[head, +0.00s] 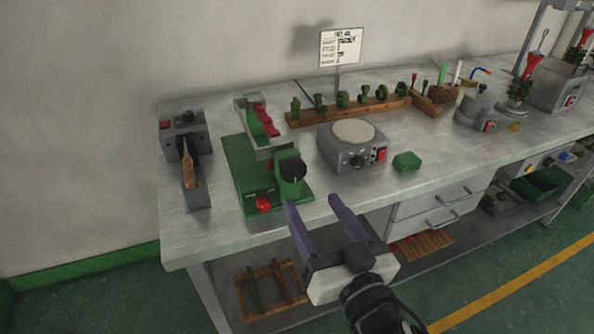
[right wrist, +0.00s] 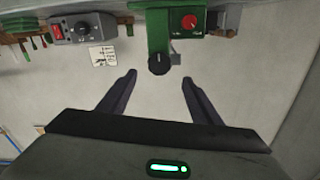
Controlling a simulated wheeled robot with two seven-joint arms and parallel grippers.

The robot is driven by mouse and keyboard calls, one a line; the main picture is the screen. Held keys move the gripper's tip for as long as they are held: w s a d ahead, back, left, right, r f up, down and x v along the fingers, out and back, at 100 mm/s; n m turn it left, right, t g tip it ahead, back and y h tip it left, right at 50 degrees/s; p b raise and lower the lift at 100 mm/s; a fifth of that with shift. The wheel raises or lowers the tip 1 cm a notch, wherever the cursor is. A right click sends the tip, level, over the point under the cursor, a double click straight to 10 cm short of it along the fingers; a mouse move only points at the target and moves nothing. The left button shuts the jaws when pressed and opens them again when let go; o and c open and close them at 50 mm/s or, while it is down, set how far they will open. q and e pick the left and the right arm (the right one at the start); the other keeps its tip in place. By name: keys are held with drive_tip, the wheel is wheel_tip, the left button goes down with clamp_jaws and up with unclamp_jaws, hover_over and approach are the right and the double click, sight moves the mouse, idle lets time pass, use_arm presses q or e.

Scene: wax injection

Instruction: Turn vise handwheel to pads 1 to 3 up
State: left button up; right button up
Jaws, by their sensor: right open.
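The green vise machine (head: 245,165) stands on the bench, with a black round handwheel (head: 293,169) on its front right and a red knob (head: 263,204) low on its front. My right gripper (head: 312,200) is open and empty, in front of the handwheel at the bench's front edge. It does not touch the wheel. In the right wrist view, the handwheel (right wrist: 159,64) shows beyond and between the open fingertips (right wrist: 159,77). The red knob (right wrist: 190,22) shows beside it. Pad numbers cannot be read. My left gripper is not in view.
Left of the machine stands a grey device (head: 183,130) with a wooden-handled tool (head: 189,172). To the right are a grey round-topped heater (head: 352,145) and a small green block (head: 407,162). A wooden rack (head: 350,111) of green pieces stands behind. Free bench surface lies at front left.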

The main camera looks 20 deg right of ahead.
sight(295, 174)
drive_tip(key=w+p, duration=0.2)
drive_tip(key=w, duration=0.7)
drive_tip(key=shift+w+a, duration=0.15)
drive_tip(key=shift+w, duration=0.1)
drive_tip(key=c, duration=1.1)
